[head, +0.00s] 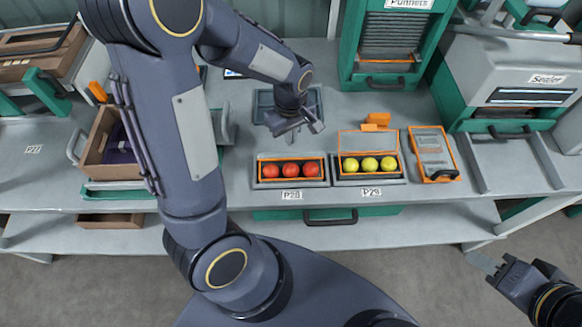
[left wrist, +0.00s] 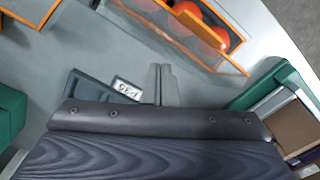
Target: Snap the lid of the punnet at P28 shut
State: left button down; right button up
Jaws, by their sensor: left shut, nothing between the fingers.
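The punnet at P28 (head: 291,181) holds red tomatoes and has an orange rim. It sits on the bench behind the P28 label (head: 291,195). No raised lid shows clearly above it, and I cannot tell how its lid lies. A punnet of red tomatoes with a clear, orange-edged panel (left wrist: 190,45) shows at the top of the left wrist view. My left gripper (head: 301,131) is shut and empty, above and just behind the P28 punnet. Its fingers (left wrist: 161,85) also show in the left wrist view. My right gripper (head: 488,265) is at the lower right, away from the bench; its fingers are unclear.
The P29 punnet (head: 368,177) with yellow-green tomatoes stands close on the right, its clear lid (head: 367,141) raised. An orange-edged grey device (head: 434,155) lies beyond it. A grey tray (head: 262,108) is behind my left gripper. The sealer (head: 510,80) stands at the right.

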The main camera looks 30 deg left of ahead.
pick_arm(q)
notch_tip(320, 180, up, 8)
jog(key=p, duration=0.5)
jog(key=shift+f+p, duration=0.2)
jog(key=shift+p, duration=0.15)
jog(key=s+d+r+m+t+h+b, duration=0.1)
jog(key=s+r+m+t+h, duration=0.1)
jog(key=s+r+m, duration=0.3)
jog(key=s+d+r+m+t+h+b, duration=0.1)
jog(key=s+r+m, duration=0.4)
jog(key=s, duration=0.5)
jog(key=d+t, duration=0.1)
jog(key=t, duration=0.1)
jog(key=shift+s+r+m+t+h, duration=0.25)
jog(key=shift+m+t+h, duration=0.05)
jog(key=shift+m+h, duration=0.1)
jog(key=shift+d, duration=0.1)
